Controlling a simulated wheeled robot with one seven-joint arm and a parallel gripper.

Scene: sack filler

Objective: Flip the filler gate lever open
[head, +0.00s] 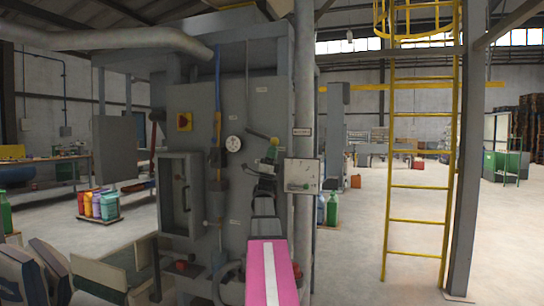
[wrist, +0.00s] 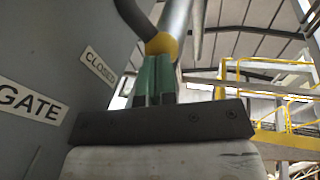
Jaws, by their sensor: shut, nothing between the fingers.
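The gate lever (head: 259,134) is a dark bar on the front of the grey filler cabinet (head: 180,120), slanting down to the right. In the wrist view the dark lever (wrist: 133,17) comes in from the top, with a yellow end (wrist: 162,44). My gripper (head: 273,152) is at the lever's lower right end. In the wrist view its green fingers (wrist: 155,78) are together and empty, just below the yellow end. I cannot tell whether they touch it. A CLOSED label (wrist: 98,66) and a GATE label (wrist: 32,102) are on the panel beside the fingers.
A grey vertical pipe (head: 304,90) and a small box (head: 302,175) stand close to the right of my gripper. A yellow ladder (head: 418,185) stands further right.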

